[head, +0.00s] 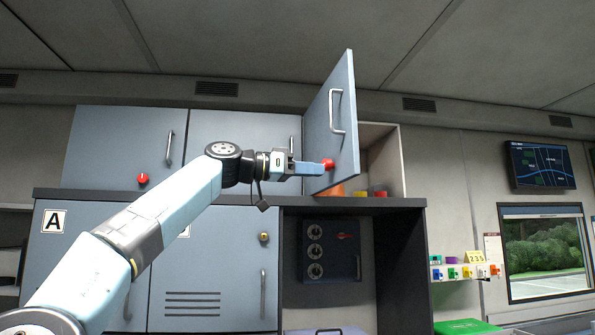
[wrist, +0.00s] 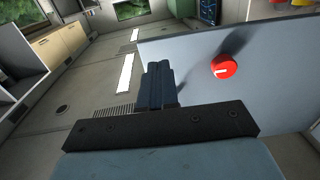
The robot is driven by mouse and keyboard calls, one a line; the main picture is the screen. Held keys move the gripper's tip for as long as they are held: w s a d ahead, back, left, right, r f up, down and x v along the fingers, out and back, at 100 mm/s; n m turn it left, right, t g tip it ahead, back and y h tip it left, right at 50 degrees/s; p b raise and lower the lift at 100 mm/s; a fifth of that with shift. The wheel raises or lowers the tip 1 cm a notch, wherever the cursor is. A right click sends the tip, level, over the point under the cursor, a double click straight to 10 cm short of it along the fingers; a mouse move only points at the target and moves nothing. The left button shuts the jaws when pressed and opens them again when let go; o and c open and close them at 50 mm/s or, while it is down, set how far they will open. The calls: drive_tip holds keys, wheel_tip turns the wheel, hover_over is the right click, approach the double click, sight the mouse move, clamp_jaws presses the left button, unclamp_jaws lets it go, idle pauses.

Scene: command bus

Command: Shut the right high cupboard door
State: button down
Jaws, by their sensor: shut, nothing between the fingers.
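The right high cupboard door (head: 318,125) stands open, swung out from its left side, with its outer face, bar handle (head: 336,112) and red knob (head: 328,163) showing. My gripper (head: 320,169) is shut and empty at the lower part of that outer face, close to the red knob. In the wrist view the door (wrist: 260,95) fills the right side, with the red knob (wrist: 224,66) to the right of my shut fingers (wrist: 158,78). I cannot tell whether the fingertips touch the door.
A dark shelf edge (head: 400,203) runs below. A wall screen (head: 540,165) hangs at right.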

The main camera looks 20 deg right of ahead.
sight(348, 172)
drive_tip(key=shift+s+d, duration=0.2)
drive_tip(key=shift+d, duration=0.8)
drive_tip(key=shift+s+d, duration=0.15)
drive_tip(key=shift+d, duration=0.9)
drive_tip(key=shift+s+d, duration=0.2)
drive_tip(key=shift+d, duration=0.8)
